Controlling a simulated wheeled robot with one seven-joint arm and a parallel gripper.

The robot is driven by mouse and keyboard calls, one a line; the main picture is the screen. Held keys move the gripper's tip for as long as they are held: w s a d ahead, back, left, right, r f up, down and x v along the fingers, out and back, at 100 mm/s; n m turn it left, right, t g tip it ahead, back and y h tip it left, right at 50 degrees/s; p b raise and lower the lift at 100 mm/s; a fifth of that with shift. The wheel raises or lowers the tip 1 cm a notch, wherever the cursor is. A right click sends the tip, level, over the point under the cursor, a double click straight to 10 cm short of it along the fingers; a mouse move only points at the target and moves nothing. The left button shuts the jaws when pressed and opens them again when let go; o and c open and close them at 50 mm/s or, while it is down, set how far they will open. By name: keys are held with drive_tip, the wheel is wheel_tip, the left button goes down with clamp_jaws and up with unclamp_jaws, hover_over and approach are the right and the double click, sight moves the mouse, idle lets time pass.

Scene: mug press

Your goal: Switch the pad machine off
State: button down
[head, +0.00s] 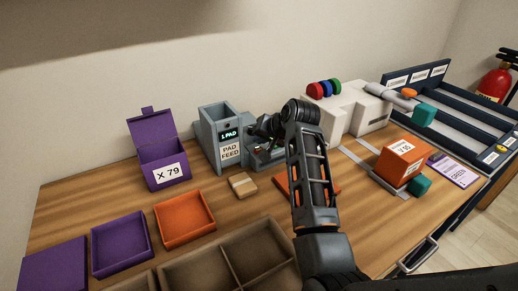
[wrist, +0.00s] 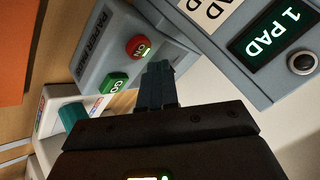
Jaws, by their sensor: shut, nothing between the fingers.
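The grey pad feed machine (head: 212,130) stands at the back of the table, with a lit "1 PAD" display that also shows in the wrist view (wrist: 279,31). A round black button (wrist: 301,62) sits beside the display. A grey control box (wrist: 112,38) adjoins it, with a red button (wrist: 138,48) marked by a lit "ON" and a green GO button (wrist: 114,81). My gripper (head: 262,125) is shut and empty; in the wrist view its fingertips (wrist: 157,72) are close to the red button. I cannot tell whether they touch it. My arm partly hides the control box in the head view.
A purple box marked X 79 (head: 163,172) and orange and purple trays stand left. A small tan block (head: 243,185) lies in front of the machine. A white press (head: 345,107) with colored knobs and an orange box (head: 401,160) are right. The table's left back corner is clear.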

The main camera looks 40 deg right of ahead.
drive_tip(key=shift+f, duration=0.15)
drive_tip(key=shift+f, duration=0.3)
drive_tip(key=shift+f, duration=0.55)
idle(0.8)
drive_tip(key=shift+r, duration=0.1)
drive_tip(key=shift+r+p, duration=0.8)
drive_tip(key=shift+r, duration=0.1)
wheel_tip(320, 180, up, 6)
drive_tip(key=p, duration=0.5)
